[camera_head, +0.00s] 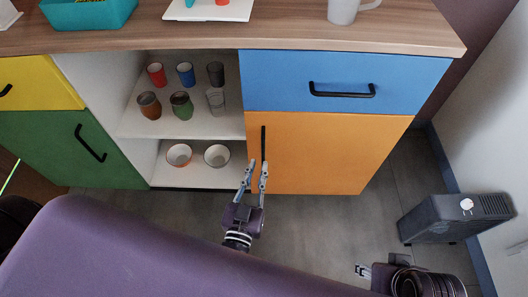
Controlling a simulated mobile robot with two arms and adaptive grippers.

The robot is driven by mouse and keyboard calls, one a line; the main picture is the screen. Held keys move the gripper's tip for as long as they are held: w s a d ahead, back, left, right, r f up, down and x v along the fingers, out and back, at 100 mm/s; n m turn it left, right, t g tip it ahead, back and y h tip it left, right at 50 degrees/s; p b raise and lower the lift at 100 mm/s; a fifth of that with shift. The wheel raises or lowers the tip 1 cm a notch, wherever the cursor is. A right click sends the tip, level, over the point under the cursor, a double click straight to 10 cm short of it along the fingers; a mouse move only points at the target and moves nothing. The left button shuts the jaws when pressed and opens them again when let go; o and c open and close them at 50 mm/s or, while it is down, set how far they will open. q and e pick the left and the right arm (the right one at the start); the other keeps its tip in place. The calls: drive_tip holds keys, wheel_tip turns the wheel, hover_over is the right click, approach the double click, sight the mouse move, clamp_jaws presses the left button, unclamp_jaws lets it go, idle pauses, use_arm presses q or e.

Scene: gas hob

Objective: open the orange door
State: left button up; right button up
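The orange door (322,150) is shut, below the blue drawer at the right of the cabinet. Its black vertical handle (263,140) is near the door's left edge. My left gripper (257,163) points up at the lower end of this handle, its two fingers apart. Whether the fingers touch the handle cannot be told. My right gripper (363,271) is at the lower right, away from the door; only part of it shows, and its fingers are hard to make out.
Left of the door, an open shelf (212,127) holds several cups and two bowls (217,155). A blue drawer (345,75) with a black handle is above. A dark box-like appliance (455,218) stands on the floor at right. Grey floor (320,220) is clear before the door.

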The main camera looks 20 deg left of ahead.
sight(263, 149)
use_arm(q)
drive_tip(key=w, duration=0.5)
drive_tip(key=w+b, duration=0.1)
drive_tip(key=w, duration=0.1)
drive_tip(key=shift+w+a+r, duration=0.15)
drive_tip(key=shift+w+a, duration=0.2)
drive_tip(key=shift+w, duration=0.05)
clamp_jaws()
